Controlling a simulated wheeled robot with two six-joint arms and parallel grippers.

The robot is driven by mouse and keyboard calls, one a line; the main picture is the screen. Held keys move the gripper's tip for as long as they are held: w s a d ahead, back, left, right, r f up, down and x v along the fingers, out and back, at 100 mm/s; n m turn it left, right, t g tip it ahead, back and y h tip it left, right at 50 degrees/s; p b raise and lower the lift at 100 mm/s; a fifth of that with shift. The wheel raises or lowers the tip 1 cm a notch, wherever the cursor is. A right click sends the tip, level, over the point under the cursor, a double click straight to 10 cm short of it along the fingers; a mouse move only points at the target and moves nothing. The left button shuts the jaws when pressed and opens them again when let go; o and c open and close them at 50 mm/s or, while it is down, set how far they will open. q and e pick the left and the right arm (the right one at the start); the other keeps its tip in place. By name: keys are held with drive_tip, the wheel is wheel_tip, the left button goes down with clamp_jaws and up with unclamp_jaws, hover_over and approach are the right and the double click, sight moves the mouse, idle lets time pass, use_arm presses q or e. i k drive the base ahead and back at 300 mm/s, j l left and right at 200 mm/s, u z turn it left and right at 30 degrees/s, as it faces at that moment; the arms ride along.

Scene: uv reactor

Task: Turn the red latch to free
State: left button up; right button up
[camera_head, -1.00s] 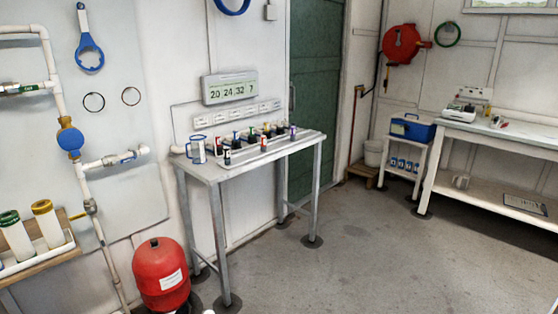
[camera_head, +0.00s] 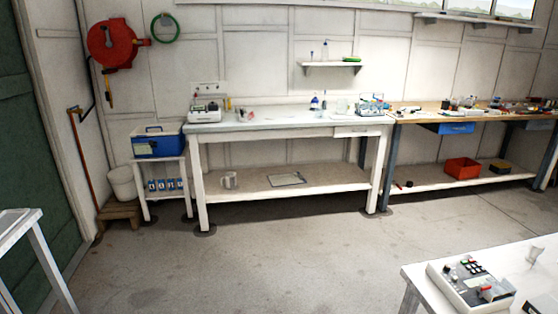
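No part is clearly recognisable as a red latch. A light grey device (camera_head: 470,287) with dark and green keys sits on a white table (camera_head: 416,277) at the lower right. Neither of my grippers is in view.
A white bench (camera_head: 270,128) stands along the far wall, with a wooden-topped bench (camera_head: 420,111) to its right. A blue cooler box (camera_head: 158,140) sits on a small stand at left. A metal table (camera_head: 40,250) edges in at lower left. The middle floor is clear.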

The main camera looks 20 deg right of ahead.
sight(482, 289)
drive_tip(key=i+l+z, duration=0.1)
drive_tip(key=z, duration=0.35)
drive_tip(key=i+z, duration=0.5)
drive_tip(key=z, duration=0.35)
drive_tip(key=i+j+z, duration=0.1)
drive_tip(key=z, duration=0.35)
drive_tip(key=i+j+z, duration=0.2)
drive_tip(key=z, duration=0.25)
drive_tip(key=i+z, duration=0.25)
drive_tip(key=i+j+z, duration=0.25)
drive_tip(key=k+l, duration=0.1)
